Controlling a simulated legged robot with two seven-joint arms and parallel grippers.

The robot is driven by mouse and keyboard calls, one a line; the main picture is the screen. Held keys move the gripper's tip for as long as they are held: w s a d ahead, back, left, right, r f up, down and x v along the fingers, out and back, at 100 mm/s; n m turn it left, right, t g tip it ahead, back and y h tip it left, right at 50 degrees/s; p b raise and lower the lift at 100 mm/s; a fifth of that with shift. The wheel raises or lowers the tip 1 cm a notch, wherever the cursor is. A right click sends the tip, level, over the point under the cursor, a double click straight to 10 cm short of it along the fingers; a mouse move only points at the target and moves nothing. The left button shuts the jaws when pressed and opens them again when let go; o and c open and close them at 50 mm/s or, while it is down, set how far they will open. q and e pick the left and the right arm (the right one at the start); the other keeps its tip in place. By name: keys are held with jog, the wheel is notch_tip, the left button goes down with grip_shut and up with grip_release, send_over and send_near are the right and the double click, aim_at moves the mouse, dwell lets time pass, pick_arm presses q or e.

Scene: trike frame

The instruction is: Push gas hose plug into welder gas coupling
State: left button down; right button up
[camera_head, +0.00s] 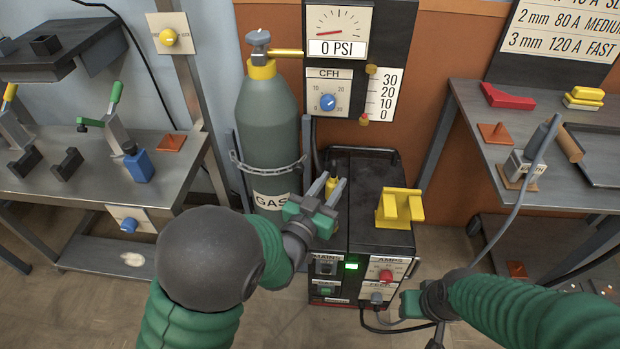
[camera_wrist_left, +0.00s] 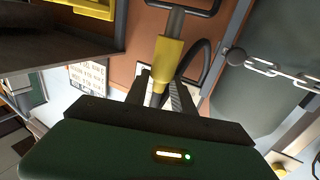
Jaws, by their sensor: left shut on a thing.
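My left gripper (camera_head: 328,190) is shut on the yellow gas hose plug (camera_head: 335,188), just above the left part of the welder's top. In the left wrist view the plug (camera_wrist_left: 170,62) stands out from between the fingers (camera_wrist_left: 155,94), with a black hose (camera_wrist_left: 203,62) curving beside it. A grey cylinder (camera_wrist_left: 176,22) lies in line with the plug's far end; I cannot tell whether it is the coupling or part of the plug. The black welder (camera_head: 365,235) is below the gripper. My right gripper (camera_head: 412,303) is beside the welder's lower front; its fingers are unclear.
A chained gas cylinder (camera_head: 268,125) stands left of the welder, below a gauge (camera_head: 338,32) reading 0 PSI. A yellow bracket (camera_head: 400,208) sits on the welder's right top. Benches stand left (camera_head: 85,185) and right (camera_head: 480,135). A black handle (camera_head: 362,152) rises at the welder's back.

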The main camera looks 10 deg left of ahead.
pick_arm(q)
jog(key=shift+a+r, duration=0.1)
notch_tip(320, 180, down, 6)
jog(key=b, duration=0.5)
dwell(1.8)
jog(key=shift+f+b, duration=0.4)
jog(key=shift+b, duration=0.1)
jog(key=shift+f+b, duration=1.35)
jog(key=shift+f, duration=0.2)
jog(key=c, duration=1)
grip_release()
